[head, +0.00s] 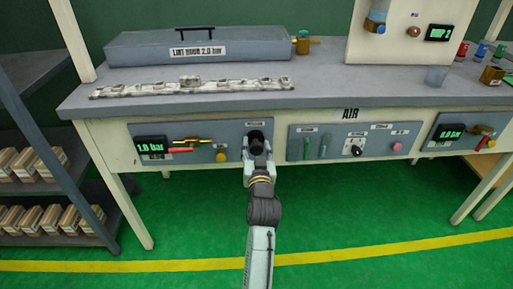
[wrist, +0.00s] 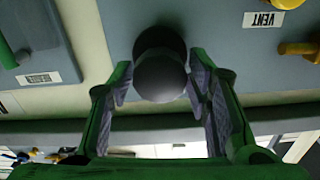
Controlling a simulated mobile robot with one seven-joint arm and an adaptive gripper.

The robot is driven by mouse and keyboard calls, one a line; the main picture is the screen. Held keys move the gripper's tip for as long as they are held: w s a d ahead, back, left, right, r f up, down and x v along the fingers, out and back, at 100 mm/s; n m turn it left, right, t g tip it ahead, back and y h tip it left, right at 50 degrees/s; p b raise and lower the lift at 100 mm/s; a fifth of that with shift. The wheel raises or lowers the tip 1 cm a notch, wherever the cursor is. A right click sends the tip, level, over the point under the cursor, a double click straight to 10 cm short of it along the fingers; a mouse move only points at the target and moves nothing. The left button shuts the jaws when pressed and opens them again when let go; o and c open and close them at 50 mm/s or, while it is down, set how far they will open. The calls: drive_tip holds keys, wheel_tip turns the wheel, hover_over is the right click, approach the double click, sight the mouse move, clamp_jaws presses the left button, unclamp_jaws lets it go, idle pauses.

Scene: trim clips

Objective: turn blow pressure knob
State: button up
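A dark round knob (wrist: 160,75) on a grey panel shows in the wrist view, between the fingers of my gripper (wrist: 158,88). The fingers are spread, one on each side of the knob. The right finger is close to it and a small gap shows at the left; I cannot tell if either touches. In the head view my gripper (head: 257,148) is at the right end of the left panel (head: 220,134), mostly hiding this knob. The small label above it is unreadable. A green display (head: 151,145) on this panel reads 1.0 bar.
The vent label (wrist: 264,19) and a yellow knob (wrist: 287,3) lie to the right in the wrist view. The AIR panel (head: 325,149) has a black knob (head: 356,151) and pink button (head: 397,147). A shelf of boxes (head: 45,220) stands at left. The green floor in front is clear.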

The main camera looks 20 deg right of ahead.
drive_tip(key=c, duration=0.8)
drive_tip(key=m+p, duration=0.2)
drive_tip(key=m, duration=0.3)
drive_tip(key=shift+d+r+m+p, duration=0.1)
drive_tip(key=shift+m+p, duration=0.2)
drive_tip(key=m+p, duration=0.2)
drive_tip(key=m, duration=0.2)
drive_tip(key=shift+d, duration=0.1)
drive_tip(key=shift+m, duration=0.4)
drive_tip(key=o, duration=1.1)
drive_tip(key=shift+o, duration=0.2)
drive_tip(key=shift+f, duration=0.2)
